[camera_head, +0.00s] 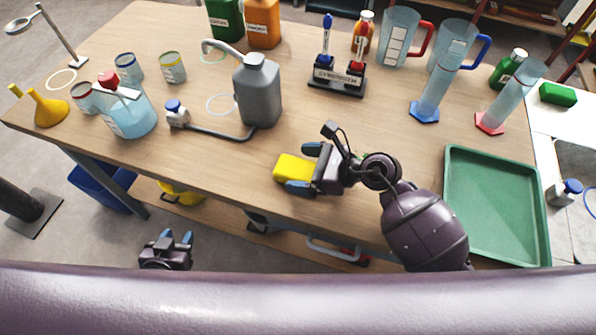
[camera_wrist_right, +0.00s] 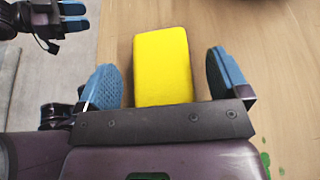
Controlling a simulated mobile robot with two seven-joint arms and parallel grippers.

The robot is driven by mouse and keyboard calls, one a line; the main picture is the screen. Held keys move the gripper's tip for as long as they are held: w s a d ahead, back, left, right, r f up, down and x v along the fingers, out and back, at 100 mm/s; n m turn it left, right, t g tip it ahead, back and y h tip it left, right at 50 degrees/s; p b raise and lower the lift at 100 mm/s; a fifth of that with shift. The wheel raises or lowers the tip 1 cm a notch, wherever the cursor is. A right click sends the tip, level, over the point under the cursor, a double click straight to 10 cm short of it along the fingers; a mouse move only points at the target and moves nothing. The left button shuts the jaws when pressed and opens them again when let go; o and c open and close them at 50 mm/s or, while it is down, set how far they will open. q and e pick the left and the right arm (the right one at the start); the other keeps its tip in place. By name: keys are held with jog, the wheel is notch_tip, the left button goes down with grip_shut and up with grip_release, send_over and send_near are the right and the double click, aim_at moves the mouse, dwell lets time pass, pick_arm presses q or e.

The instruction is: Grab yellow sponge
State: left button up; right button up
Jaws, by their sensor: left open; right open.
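The yellow sponge (camera_head: 294,168) lies on the wooden table near its front edge in the head view. It also shows in the right wrist view (camera_wrist_right: 163,65), between the blue finger pads. My right gripper (camera_head: 301,168) is open around the sponge, one finger on each side. In the right wrist view a gap shows between each finger and the sponge, wider on the right. The sponge's near end is hidden behind the gripper's dark front plate. My left gripper (camera_head: 177,238) is open and empty, away from the table's front edge at the lower left.
A grey jerrycan (camera_head: 258,92) stands behind the sponge, with a dark bent tube (camera_head: 220,133) left of it. A green tray (camera_head: 494,205) lies to the right. A pen stand (camera_head: 338,80) and measuring cylinders (camera_head: 433,97) stand further back.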

jog(key=shift+a+f, duration=0.1)
jog(key=shift+a, duration=0.15)
jog(key=shift+c, duration=0.2)
jog(key=c, duration=0.9)
jog(key=shift+c, duration=0.2)
